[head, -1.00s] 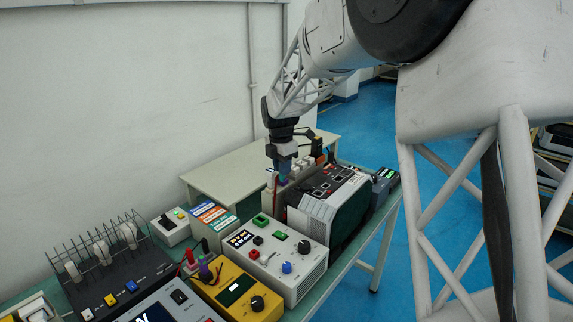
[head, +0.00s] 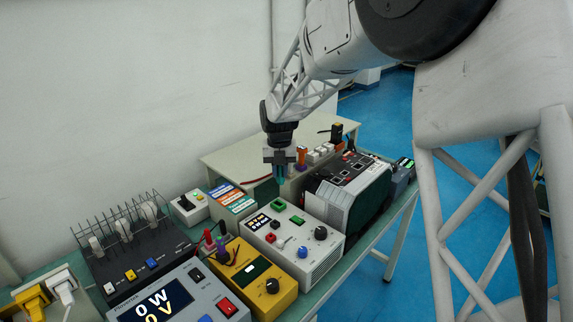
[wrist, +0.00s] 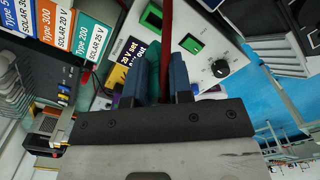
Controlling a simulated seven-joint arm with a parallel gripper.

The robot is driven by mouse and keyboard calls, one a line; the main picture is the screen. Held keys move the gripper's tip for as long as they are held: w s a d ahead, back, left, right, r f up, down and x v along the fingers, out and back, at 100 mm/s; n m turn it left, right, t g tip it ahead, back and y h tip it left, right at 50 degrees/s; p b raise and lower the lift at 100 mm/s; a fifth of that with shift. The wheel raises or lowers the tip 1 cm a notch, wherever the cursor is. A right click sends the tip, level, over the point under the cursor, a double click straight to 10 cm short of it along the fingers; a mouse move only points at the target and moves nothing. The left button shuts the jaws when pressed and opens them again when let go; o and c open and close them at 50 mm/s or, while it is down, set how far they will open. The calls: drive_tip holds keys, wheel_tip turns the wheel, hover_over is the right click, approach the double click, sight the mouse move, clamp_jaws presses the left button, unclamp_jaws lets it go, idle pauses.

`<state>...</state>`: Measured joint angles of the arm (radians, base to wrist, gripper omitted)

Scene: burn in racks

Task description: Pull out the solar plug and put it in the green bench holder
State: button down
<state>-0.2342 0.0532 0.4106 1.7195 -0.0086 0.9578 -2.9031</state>
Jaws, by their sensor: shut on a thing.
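My gripper (head: 281,168) points down above the bench, just behind and above the grey-white supply unit. Its blue-grey fingers (wrist: 161,80) are shut on a teal plug (wrist: 154,86), which also shows below the jaws in the head view (head: 282,181). A dark red lead or rod (wrist: 166,40) runs up beside the plug in the wrist view. A green square piece (head: 278,204) with a dark opening, likely the green holder, is at the supply unit's back left corner, just below and slightly left of the plug. It also shows in the wrist view (wrist: 152,17).
The grey-white supply unit (head: 320,262) has knobs and buttons. Coloured solar label cards (head: 232,198) stand to its left. A dark rack unit (head: 350,185) and an orange-topped plug (head: 302,156) are to the right. A yellow meter (head: 250,300) sits in front.

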sight(278, 181)
drive_tip(key=shift+s+a+f+n, duration=0.15)
drive_tip(key=shift+a+f+n, duration=0.2)
drive_tip(key=shift+n, duration=0.35)
drive_tip(key=shift+f, duration=0.15)
drive_tip(key=shift+f, duration=2.65)
drive_tip(key=c, duration=1.7)
unclamp_jaws()
clamp_jaws()
